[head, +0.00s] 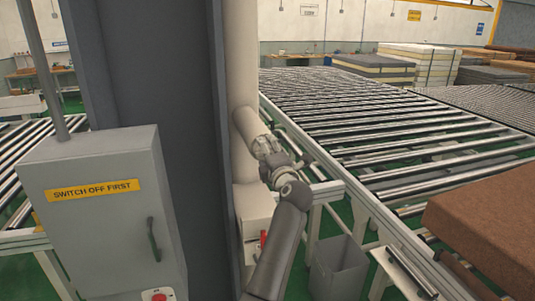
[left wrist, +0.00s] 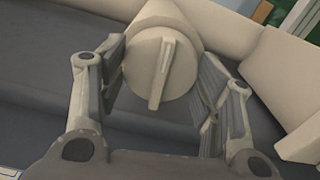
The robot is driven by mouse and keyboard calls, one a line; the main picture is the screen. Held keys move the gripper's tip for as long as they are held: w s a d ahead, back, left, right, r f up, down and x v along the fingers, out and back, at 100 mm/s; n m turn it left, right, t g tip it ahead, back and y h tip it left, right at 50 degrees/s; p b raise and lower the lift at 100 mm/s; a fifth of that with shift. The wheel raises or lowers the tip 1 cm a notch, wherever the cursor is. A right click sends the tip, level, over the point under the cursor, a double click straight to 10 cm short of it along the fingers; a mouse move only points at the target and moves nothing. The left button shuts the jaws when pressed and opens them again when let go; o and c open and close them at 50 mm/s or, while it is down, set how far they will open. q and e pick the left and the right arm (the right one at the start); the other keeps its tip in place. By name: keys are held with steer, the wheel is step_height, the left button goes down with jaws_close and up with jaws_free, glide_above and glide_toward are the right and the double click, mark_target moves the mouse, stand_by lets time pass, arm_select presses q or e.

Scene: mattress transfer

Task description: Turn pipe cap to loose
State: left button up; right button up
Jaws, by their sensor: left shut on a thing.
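The beige pipe cap (left wrist: 150,62) is round with a raised straight ridge across its face. The ridge stands near upright, slightly tilted, in the left wrist view. The cap sits on a short side stub (head: 244,121) of the cream vertical pipe (head: 240,55) in the head view. My left gripper (left wrist: 163,80) is shut on the cap, one finger pad on each side of its rim. In the head view the left gripper (head: 262,147) covers most of the cap's face. My right gripper is in neither view.
A grey box (head: 85,235) labelled "SWITCH OFF FIRST" and a dark column (head: 165,90) stand left of the pipe. A roller conveyor (head: 400,125), a grey bin (head: 338,270) and a brown mattress (head: 485,215) are to the right.

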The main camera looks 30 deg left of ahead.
arm_select(q)
steer(key=shift+m, duration=0.7)
steer(key=shift+f, duration=0.1)
steer(key=o, duration=1.1)
steer(key=shift+d, duration=0.1)
steer(key=v, duration=0.7)
steer(key=shift+s+d, duration=0.1)
steer(key=shift+s, duration=0.1)
